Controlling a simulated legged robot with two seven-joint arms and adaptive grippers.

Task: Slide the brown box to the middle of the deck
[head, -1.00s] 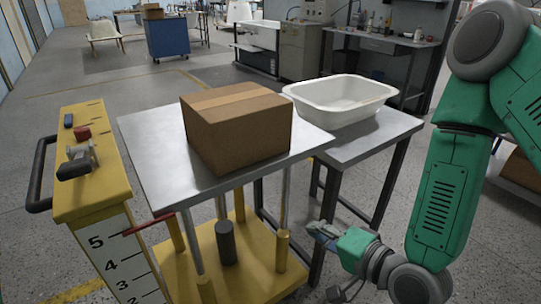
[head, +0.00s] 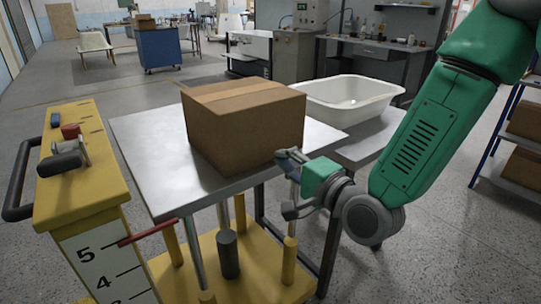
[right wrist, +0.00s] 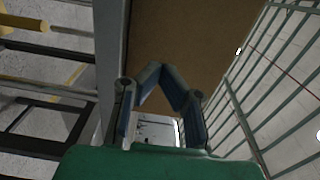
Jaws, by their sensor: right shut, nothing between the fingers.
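The brown box (head: 235,132), closed with a strip of tape on top, sits upright on the silver metal deck (head: 165,170) of a yellow lift cart. It stands towards the back right of the deck, with bare metal to its left and in front. My right gripper (head: 284,157) is shut and empty at the box's lower right front edge; I cannot tell whether it touches. In the right wrist view, the shut fingertips (right wrist: 163,72) lie in front of the brown box face (right wrist: 205,35). My left gripper is not in view.
A white tub (head: 345,95) stands on a grey side table (head: 375,140) close behind the deck's right side. The cart's yellow handle column (head: 85,180) rises at the left. A blue cabinet (head: 158,50) and workbenches stand farther back.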

